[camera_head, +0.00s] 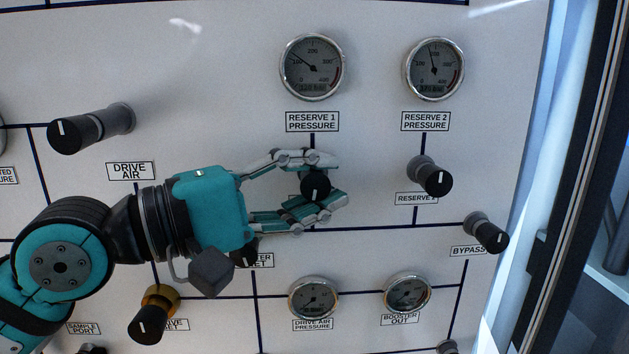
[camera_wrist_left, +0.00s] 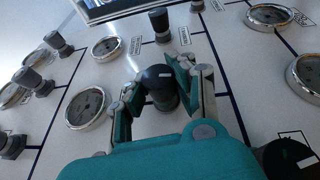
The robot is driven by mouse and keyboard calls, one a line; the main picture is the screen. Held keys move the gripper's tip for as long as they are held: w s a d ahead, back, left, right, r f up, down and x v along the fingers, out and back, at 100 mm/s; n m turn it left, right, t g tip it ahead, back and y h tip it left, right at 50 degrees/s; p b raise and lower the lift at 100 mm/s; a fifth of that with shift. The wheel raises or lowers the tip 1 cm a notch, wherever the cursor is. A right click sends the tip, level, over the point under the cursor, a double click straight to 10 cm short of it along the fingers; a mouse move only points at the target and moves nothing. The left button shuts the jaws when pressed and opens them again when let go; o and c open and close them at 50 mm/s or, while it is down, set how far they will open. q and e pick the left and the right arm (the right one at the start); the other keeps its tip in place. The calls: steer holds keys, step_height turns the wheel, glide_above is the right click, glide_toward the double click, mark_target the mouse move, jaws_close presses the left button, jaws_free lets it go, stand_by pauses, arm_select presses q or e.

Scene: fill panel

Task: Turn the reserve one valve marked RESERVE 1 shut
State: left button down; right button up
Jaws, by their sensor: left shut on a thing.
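The RESERVE 1 valve knob (camera_head: 315,186) is black with a white mark on its end. It sits below the RESERVE 1 PRESSURE gauge (camera_head: 313,68) on the white panel. My left gripper (camera_head: 322,180) comes in from the left and is shut on this knob, one finger above and one below. Its own label is mostly hidden behind the gripper. In the left wrist view the knob (camera_wrist_left: 159,82) stands between the two fingers. The gauge needle points near 100. My right gripper is not in view.
The RESERVE 2 knob (camera_head: 435,177) is to the right, with the BYPASS knob (camera_head: 489,235) lower right. The DRIVE AIR knob (camera_head: 92,129) sticks out at upper left. A gold-based knob (camera_head: 152,315) is below my arm. Two small gauges sit below, including BOOSTER OUT (camera_head: 407,292).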

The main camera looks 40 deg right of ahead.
arm_select(q)
steer(key=shift+m+y, duration=0.3)
steer(key=shift+y, duration=0.4)
steer(key=c, duration=1)
jaws_free()
steer(key=shift+c, duration=0.2)
steer(key=w+a, duration=0.1)
steer(key=a, duration=1)
steer(key=shift+w+a+r, duration=0.15)
steer(key=shift+w+a, duration=0.2)
